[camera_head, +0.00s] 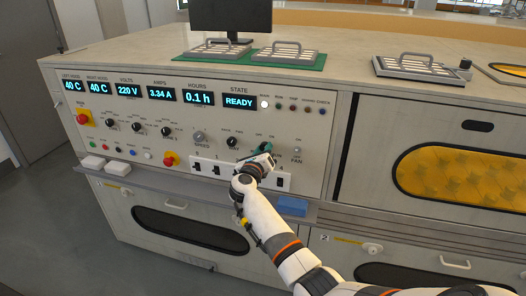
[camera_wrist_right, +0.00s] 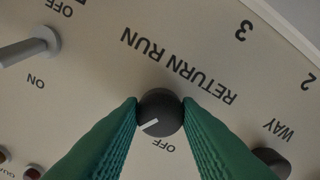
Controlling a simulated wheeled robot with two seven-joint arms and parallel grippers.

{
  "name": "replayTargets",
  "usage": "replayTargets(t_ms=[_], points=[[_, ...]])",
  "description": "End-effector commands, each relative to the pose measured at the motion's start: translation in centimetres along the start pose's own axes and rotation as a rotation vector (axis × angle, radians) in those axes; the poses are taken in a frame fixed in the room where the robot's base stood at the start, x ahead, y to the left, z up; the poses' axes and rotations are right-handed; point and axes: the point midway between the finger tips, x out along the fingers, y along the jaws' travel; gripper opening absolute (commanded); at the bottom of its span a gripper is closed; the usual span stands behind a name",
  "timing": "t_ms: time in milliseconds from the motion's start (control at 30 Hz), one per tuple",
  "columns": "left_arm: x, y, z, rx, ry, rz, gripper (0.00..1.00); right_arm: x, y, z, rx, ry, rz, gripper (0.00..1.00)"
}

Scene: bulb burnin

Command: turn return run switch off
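The return run switch (camera_wrist_right: 160,112) is a dark round knob with a white pointer line in the right wrist view. The RETURN RUN label is above it and the OFF label just below. The pointer slants to the lower left, a little to the left of the OFF label. The green fingertips of my right gripper (camera_wrist_right: 160,108) sit against both sides of the knob and look closed on it. In the head view my right gripper (camera_head: 262,151) is at the lower right of the control panel and hides the knob. My left gripper is not in view.
A grey switch lever (camera_wrist_right: 30,46) and another dark knob (camera_wrist_right: 271,163) flank the knob in the wrist view. Displays line the panel's top, the state display (camera_head: 239,101) reading READY.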

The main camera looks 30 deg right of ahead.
Motion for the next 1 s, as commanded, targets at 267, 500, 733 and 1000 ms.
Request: replayTargets(t_ms=[267,500,733,1000], points=[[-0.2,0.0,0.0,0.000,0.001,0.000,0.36,0.0,0.0,0.0,-0.011,0.000,-0.001,0.07],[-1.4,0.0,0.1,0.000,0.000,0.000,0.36,-0.1,0.0,-0.2,-0.101,-0.002,-0.003,0.07],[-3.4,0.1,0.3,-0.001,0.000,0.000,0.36,-0.1,0.1,-0.3,-0.280,-0.004,-0.004,0.07],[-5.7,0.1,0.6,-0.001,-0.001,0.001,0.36,-0.1,0.1,-0.3,-0.538,-0.003,-0.004,0.07]])
